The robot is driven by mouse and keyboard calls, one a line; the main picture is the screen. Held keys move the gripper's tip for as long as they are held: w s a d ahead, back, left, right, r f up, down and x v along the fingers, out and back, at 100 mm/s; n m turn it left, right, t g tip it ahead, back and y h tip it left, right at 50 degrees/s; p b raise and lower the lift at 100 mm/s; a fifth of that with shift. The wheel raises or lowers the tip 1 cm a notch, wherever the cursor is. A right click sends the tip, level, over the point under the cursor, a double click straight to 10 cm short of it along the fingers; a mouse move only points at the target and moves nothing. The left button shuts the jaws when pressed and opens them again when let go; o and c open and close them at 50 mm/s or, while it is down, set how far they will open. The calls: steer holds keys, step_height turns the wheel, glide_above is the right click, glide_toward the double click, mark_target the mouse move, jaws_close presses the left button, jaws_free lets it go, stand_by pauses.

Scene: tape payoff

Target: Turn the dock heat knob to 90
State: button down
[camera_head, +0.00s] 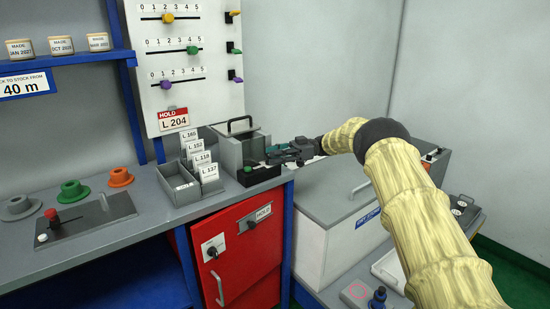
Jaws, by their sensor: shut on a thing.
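My gripper (276,154) reaches in from the right at the bench's right front corner. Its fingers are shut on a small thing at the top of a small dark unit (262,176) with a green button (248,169). The fingers hide what they hold; by its place it seems to be the dock heat knob. No scale, number or pointer for the knob can be read here.
Card holders (185,187) and a grey handled box (240,148) stand close left and behind. A slider board (190,100) is on the wall. A red cabinet (238,270) is below. A large grey chest (335,200) stands right, under my arm.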

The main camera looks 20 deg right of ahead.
stand_by(0.4)
steer(key=c, duration=1.2)
jaws_free()
steer(key=shift+c, duration=0.2)
steer(key=shift+d, duration=0.15)
steer(key=d, duration=0.5)
steer(key=shift+w+f, duration=0.1)
steer(key=shift+w, duration=0.25)
steer(key=shift+w+d, duration=0.1)
steer(key=shift+d, duration=1.3)
